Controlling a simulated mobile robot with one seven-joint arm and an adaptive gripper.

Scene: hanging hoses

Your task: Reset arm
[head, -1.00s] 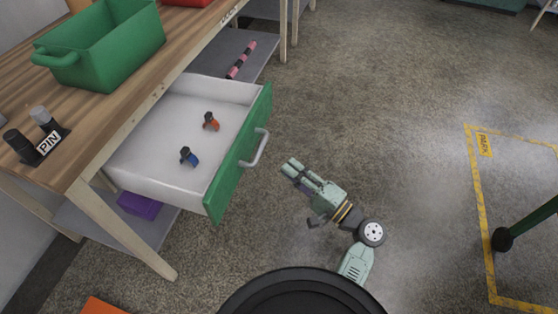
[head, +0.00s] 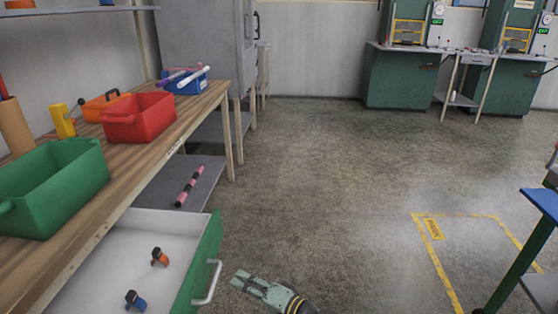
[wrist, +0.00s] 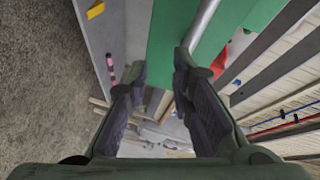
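My arm shows at the bottom of the head view, with my gripper (head: 250,281) to the right of the open drawer's green front (head: 203,264). In the wrist view my gripper (wrist: 160,80) has its two fingers apart with nothing between them. The drawer's green front (wrist: 225,25) and its metal handle (wrist: 202,22) show beyond the fingers. In the head view the handle (head: 208,284) faces my gripper, with a gap between them.
The open drawer holds an orange-and-black piece (head: 159,257) and a blue-and-black piece (head: 135,299). Green (head: 55,190) and red (head: 139,118) bins stand on the wooden bench (head: 150,155). A blue-topped table (head: 545,203) stands at right. The middle floor is clear.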

